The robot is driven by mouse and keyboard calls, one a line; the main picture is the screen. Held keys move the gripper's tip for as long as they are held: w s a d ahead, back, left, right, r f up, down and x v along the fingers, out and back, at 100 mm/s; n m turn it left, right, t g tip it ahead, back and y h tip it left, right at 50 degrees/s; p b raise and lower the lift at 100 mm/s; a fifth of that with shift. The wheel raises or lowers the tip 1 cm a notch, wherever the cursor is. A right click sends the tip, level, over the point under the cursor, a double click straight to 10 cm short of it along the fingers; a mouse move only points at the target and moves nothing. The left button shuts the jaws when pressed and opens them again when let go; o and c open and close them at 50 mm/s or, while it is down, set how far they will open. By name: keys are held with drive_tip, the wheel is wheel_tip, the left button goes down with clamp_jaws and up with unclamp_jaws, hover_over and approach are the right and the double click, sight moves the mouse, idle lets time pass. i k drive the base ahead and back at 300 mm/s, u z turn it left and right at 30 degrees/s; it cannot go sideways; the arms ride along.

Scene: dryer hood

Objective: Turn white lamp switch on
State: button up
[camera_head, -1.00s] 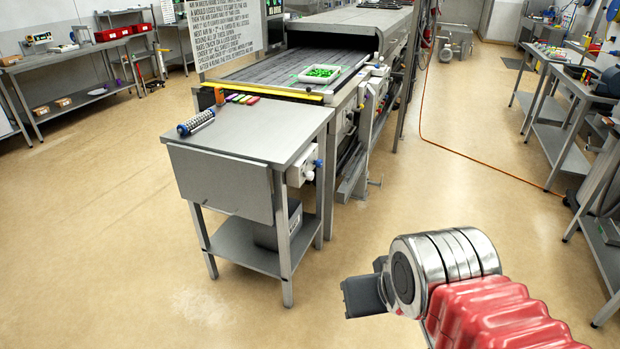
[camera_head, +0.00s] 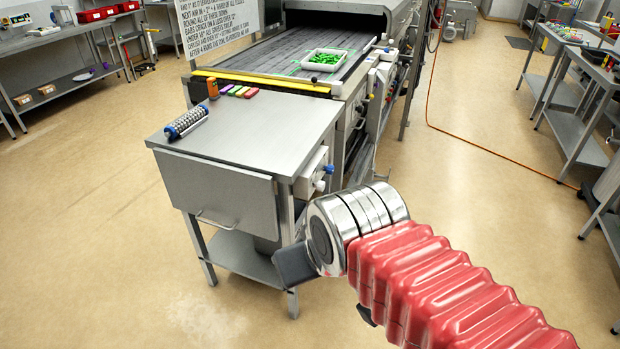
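A white switch box (camera_head: 311,172) is mounted on the right side of the steel table, just below its top. It carries a blue knob (camera_head: 328,169) and a white knob (camera_head: 320,185), one above the other. Their on or off position is too small to read. My gripper (camera_head: 290,266) shows as a dark grey block at the end of my red-sleeved arm. It is below and slightly left of the white knob in the picture, and appears apart from it. Its fingers cannot be made out, so I cannot tell its opening. No lamp is clearly visible.
The steel table (camera_head: 245,135) has a front panel with a handle, a lower shelf and several small coloured items on top. Behind it is the conveyor dryer (camera_head: 270,62) with a white tray (camera_head: 325,60). Open floor lies right, crossed by an orange cable (camera_head: 490,148).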

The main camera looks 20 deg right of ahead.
sight(320, 185)
drive_tip(key=z, duration=0.1)
drive_tip(key=i, duration=0.75)
drive_tip(key=z, duration=0.5)
drive_tip(key=i, duration=0.45)
drive_tip(key=z, duration=0.35)
